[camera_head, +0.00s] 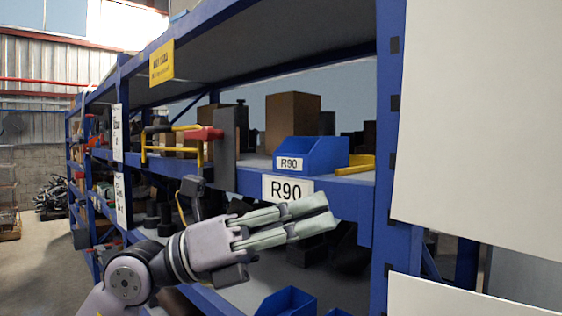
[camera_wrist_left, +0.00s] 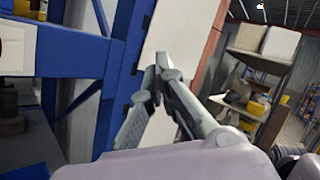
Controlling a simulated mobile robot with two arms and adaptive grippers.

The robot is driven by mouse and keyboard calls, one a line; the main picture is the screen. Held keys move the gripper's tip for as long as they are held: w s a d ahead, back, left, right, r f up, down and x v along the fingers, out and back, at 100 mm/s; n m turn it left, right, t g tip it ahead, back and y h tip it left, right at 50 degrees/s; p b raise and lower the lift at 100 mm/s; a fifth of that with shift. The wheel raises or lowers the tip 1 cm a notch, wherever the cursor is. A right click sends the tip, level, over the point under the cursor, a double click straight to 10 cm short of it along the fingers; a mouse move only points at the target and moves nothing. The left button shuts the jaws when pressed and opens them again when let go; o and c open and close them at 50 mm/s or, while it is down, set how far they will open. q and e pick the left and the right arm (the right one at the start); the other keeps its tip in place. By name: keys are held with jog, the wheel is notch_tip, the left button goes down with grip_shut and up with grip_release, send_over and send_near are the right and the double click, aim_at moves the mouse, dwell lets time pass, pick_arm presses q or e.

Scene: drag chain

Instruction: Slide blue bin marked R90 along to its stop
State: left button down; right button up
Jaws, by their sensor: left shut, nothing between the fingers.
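The blue bin marked R90 (camera_head: 325,153) sits on the middle shelf, near the shelf's right-hand upright. Its white R90 label faces the front. A second R90 label (camera_head: 287,189) is on the shelf's front edge below it. A dark grey upright plate (camera_head: 224,147) stands at the shelf edge left of the bin, with a gap between them; I cannot tell if it is the stop. My left gripper (camera_head: 328,213) is shut and empty, in front of and below the bin, apart from it. Its closed fingers also show in the left wrist view (camera_wrist_left: 162,66). The right gripper is not in view.
A yellow object (camera_head: 355,164) lies right of the bin, and a brown box (camera_head: 292,117) stands behind it. A blue rack upright (camera_head: 388,130) and a white panel (camera_head: 478,120) bound the right side. More blue bins (camera_head: 287,302) are on the lower shelf.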

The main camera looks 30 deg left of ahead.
pick_arm(q)
jog(key=a+r+t+y, duration=0.2)
jog(key=a+t+y, duration=0.1)
jog(key=a+y, duration=0.25)
jog(key=n+t+y, duration=0.3)
jog(key=t+y, duration=0.1)
jog(key=y, duration=0.4)
send_near(292, 161)
jog(key=p+x, duration=0.4)
jog(key=p, duration=0.1)
jog(key=p+x, duration=0.2)
jog(key=shift+r, duration=0.25)
jog(key=shift+w+d+f+p, duration=0.2)
jog(key=shift+w+p, duration=0.2)
jog(key=shift+w, duration=0.2)
